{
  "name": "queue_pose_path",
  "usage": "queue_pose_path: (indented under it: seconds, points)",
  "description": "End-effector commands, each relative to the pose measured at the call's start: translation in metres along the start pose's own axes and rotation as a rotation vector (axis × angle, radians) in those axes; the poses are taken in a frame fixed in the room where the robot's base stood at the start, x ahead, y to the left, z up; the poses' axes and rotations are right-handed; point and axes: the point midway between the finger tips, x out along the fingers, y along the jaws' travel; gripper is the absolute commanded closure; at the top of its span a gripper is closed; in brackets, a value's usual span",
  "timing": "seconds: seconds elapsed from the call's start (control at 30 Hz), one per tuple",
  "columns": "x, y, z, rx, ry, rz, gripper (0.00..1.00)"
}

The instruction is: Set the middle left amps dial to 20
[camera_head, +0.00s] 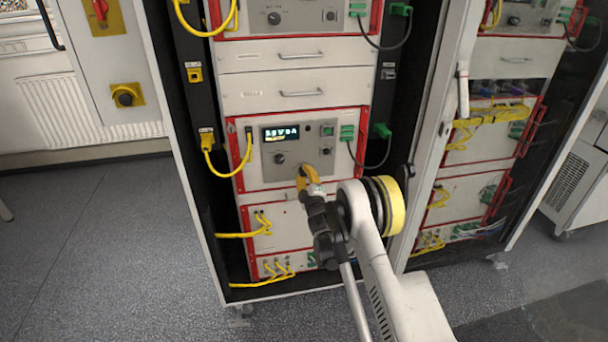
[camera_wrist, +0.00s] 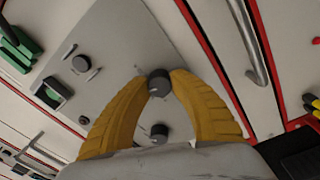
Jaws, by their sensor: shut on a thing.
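My gripper (camera_head: 308,182) has yellow fingers and reaches the lower part of the middle grey unit. In the wrist view my gripper (camera_wrist: 159,86) is shut around a small black dial (camera_wrist: 159,82), with a fingertip on each side. Another black dial (camera_wrist: 159,132) shows between the finger bases, apart from them. In the head view a black dial (camera_head: 279,158) sits left of the fingers, below the lit display (camera_head: 280,132). The gripped dial is hidden there by the fingers. Dial labels, the pointer setting and the display digits are too small to read.
Drawers with handles (camera_head: 301,93) sit above the unit. A handle (camera_wrist: 252,42) stands out at the right in the wrist view. Green connectors (camera_head: 347,132) and a yellow cable (camera_head: 241,176) flank the unit. The open cabinet door edge (camera_head: 436,95) stands to the right. Floor at left is clear.

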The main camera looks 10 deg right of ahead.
Motion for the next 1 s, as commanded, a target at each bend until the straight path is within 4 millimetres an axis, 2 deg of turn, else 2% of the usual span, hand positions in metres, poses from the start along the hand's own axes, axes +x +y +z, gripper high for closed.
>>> queue_pose_path:
  seconds: [0.3, 0.73, 0.77, 0.8, 0.83, 1.0]
  points:
    - [0.0002, 0.0000, 0.0000, 0.079, -0.004, 0.003, 1.00]
    - [0.0003, 0.0000, -0.0001, 0.086, -0.005, 0.004, 1.00]
    - [0.0003, 0.0000, -0.0001, 0.086, -0.005, 0.004, 0.68]
    - [0.0003, 0.0000, -0.0001, 0.086, -0.005, 0.004, 0.56]
    - [0.0002, 0.0000, -0.0001, 0.086, -0.005, 0.004, 0.49]
    - [0.0001, 0.0000, -0.0001, 0.085, -0.004, 0.004, 0.49]
